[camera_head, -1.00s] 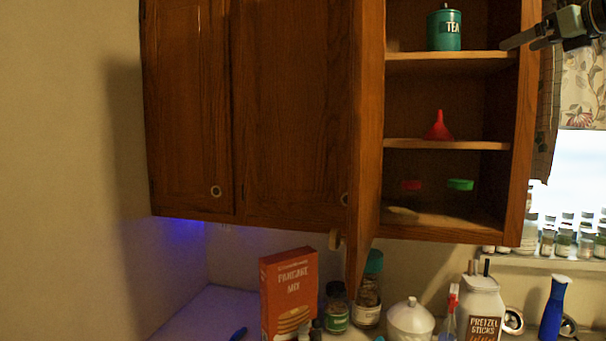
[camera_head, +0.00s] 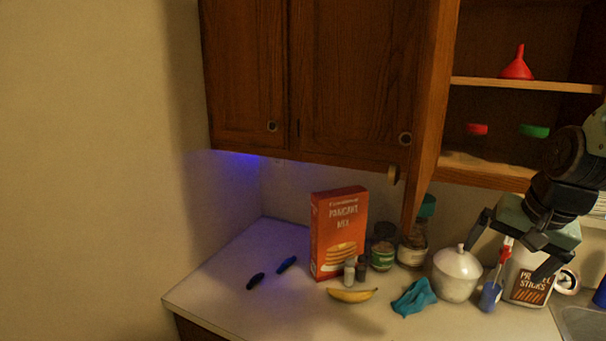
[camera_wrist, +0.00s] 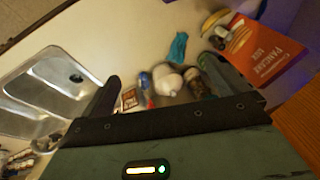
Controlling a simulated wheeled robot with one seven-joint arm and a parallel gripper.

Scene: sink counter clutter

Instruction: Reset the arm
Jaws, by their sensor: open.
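My gripper (camera_head: 509,248) is open and empty at the right of the head view, in front of the open cabinet's lower part and above the counter. In that view its fingers overlap the pretzel sticks jar (camera_head: 527,288) and a blue bottle with a red top (camera_head: 491,294). The wrist view shows both fingers spread wide, with nothing between them but the counter items farther off. The white lidded pot (camera_head: 457,274) stands just left of the fingers in the head view, and it shows between the fingers in the wrist view (camera_wrist: 168,80).
The cabinet door (camera_head: 431,120) stands open beside shelves holding a red funnel (camera_head: 517,66). The counter (camera_head: 215,295) holds a pancake mix box (camera_head: 337,230), a banana (camera_head: 352,295), a teal cloth (camera_head: 413,298) and jars. A double sink (camera_wrist: 55,85) lies left in the wrist view. The left counter is mostly clear.

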